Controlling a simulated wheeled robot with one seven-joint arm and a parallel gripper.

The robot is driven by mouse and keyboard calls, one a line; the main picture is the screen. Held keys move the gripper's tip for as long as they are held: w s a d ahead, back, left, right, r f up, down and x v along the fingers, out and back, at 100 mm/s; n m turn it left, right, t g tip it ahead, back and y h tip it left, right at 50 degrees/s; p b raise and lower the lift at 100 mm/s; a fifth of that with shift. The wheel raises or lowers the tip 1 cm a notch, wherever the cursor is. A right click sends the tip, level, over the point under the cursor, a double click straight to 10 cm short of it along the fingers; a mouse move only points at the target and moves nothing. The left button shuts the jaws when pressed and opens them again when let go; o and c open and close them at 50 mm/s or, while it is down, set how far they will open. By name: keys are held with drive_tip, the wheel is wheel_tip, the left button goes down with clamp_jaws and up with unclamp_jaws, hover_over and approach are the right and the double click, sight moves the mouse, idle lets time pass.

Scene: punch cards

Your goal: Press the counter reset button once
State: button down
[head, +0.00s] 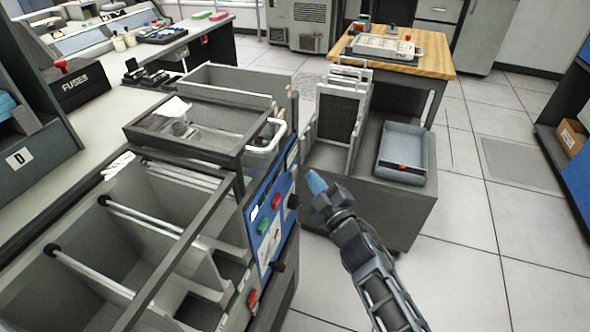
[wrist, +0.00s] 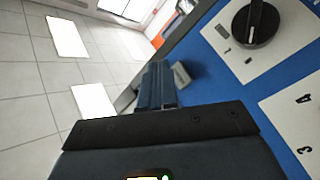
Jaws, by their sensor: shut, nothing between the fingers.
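My gripper (head: 316,184) is shut and empty, with its blue fingertips to the right of the machine's blue control panel (head: 262,218). In the wrist view the shut fingers (wrist: 157,84) point along the panel face (wrist: 208,78). A small grey block (wrist: 181,75) sits on the panel close beside the fingertips; I cannot tell whether they touch. The panel has a red button (head: 276,201), a green button (head: 264,226) and a black knob (head: 292,201). A black knob on a white plate also shows in the wrist view (wrist: 256,24). No label identifies the counter reset button.
The grey card machine (head: 150,225) with open bins fills the left. A grey cart (head: 410,205) with a rack (head: 340,118) and a tray (head: 403,150) stands behind my gripper. A wooden-topped table (head: 436,62) is farther back.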

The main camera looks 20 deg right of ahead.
drive_tip(key=s+d+p, duration=0.2)
drive_tip(key=d, duration=0.1)
drive_tip(key=shift+s+d+p, duration=0.1)
drive_tip(key=shift+s+p, duration=0.1)
drive_tip(key=shift+p, duration=0.1)
idle(0.7)
drive_tip(key=s+a+f+m+g+h, duration=0.15)
drive_tip(key=s+m, duration=0.45)
drive_tip(key=s, duration=2.1)
drive_tip(key=s+r+m+g, duration=0.1)
drive_tip(key=s+r+m, duration=0.1)
drive_tip(key=s+r, duration=0.6)
drive_tip(key=s+r+m+g+h, duration=0.1)
drive_tip(key=s+r+m, duration=0.2)
drive_tip(key=s+r, duration=0.5)
drive_tip(key=s, duration=0.5)
drive_tip(key=shift+d, duration=0.2)
